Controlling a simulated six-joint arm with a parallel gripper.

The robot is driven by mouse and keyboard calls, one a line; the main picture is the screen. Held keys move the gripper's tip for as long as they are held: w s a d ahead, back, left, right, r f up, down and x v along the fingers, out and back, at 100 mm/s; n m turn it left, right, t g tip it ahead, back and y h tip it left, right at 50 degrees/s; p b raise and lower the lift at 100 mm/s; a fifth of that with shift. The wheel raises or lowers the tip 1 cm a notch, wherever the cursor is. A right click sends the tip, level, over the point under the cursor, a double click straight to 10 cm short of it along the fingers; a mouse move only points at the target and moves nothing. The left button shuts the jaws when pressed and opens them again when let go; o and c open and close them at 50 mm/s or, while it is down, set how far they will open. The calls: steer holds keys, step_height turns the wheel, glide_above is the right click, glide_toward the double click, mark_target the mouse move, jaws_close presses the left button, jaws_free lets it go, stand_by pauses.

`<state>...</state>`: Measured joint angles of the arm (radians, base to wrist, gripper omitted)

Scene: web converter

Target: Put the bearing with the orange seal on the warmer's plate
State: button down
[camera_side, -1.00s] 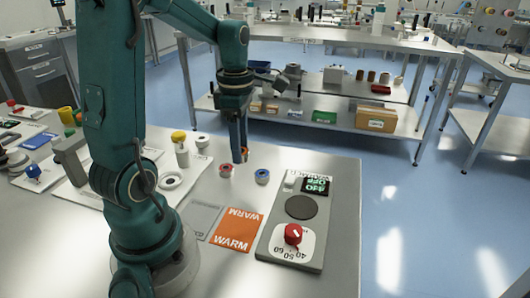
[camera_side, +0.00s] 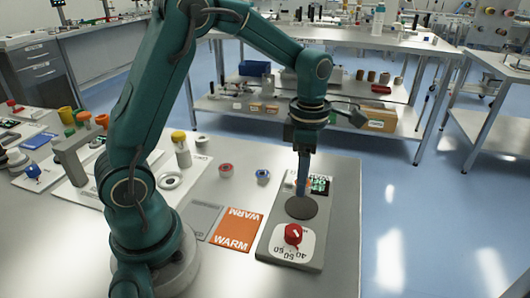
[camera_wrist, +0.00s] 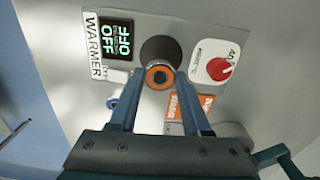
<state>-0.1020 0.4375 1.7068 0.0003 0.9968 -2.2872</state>
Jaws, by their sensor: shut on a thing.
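My gripper (camera_side: 303,190) points down over the warmer (camera_side: 262,248). It is shut on the bearing with the orange seal, which shows between the fingertips in the wrist view (camera_wrist: 159,77). The warmer's plate (camera_side: 301,208) is a dark round disc, just below the fingertips; it also shows in the wrist view (camera_wrist: 160,47), partly hidden behind the bearing. In the side view the fingers mostly hide the bearing. I cannot tell whether it touches the plate.
A red-sealed bearing (camera_side: 226,170) and a blue-sealed bearing (camera_side: 263,176) stand left of the warmer. The warmer has a red knob (camera_side: 293,233) in front of the plate and a display (camera_wrist: 116,43) reading OFF. An orange WARM card (camera_side: 238,229) lies to its left.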

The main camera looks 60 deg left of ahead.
steer(key=shift+w+d+f, duration=0.1)
steer(key=shift+d+f, duration=0.1)
steer(key=shift+d, duration=0.05)
steer(key=shift+f, duration=1.9)
steer(key=shift+f, duration=0.1)
steer(key=shift+c, duration=1.8)
jaws_free()
